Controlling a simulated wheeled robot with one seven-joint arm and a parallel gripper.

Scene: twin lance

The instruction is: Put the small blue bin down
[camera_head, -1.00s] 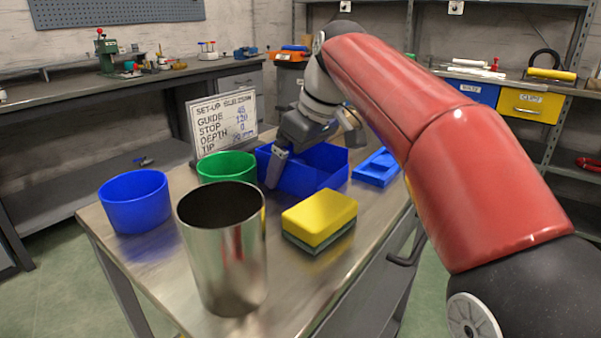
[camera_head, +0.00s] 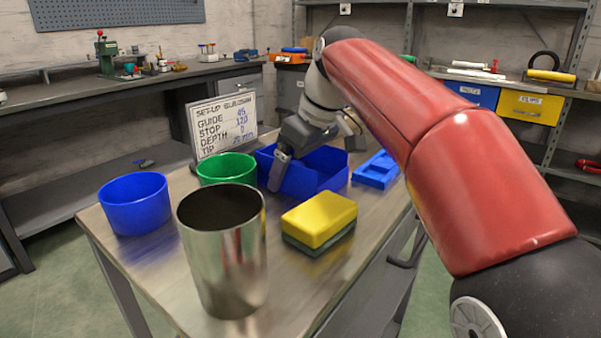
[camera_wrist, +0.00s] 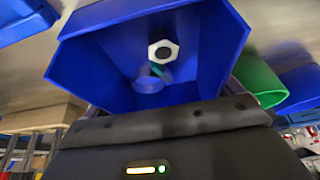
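The small blue bin (camera_head: 325,174) is an open box at the far middle of the table, behind the yellow sponge. My gripper (camera_head: 281,168) is at its left side, with one finger outside the near left wall; the other finger is hidden, and the gripper appears shut on that wall. In the wrist view the bin (camera_wrist: 85,65) fills the upper middle, with a pale hex nut (camera_wrist: 163,52) and small blue and green pieces inside. I cannot tell whether its underside touches the table.
On the table (camera_head: 165,275), a green bin (camera_head: 226,166) is just left, with a round blue tub (camera_head: 135,203), a metal cup (camera_head: 222,250), the yellow sponge (camera_head: 320,218), a blue tray (camera_head: 376,170) at right and a sign (camera_head: 222,124) behind. Bare metal shows right of the sponge.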

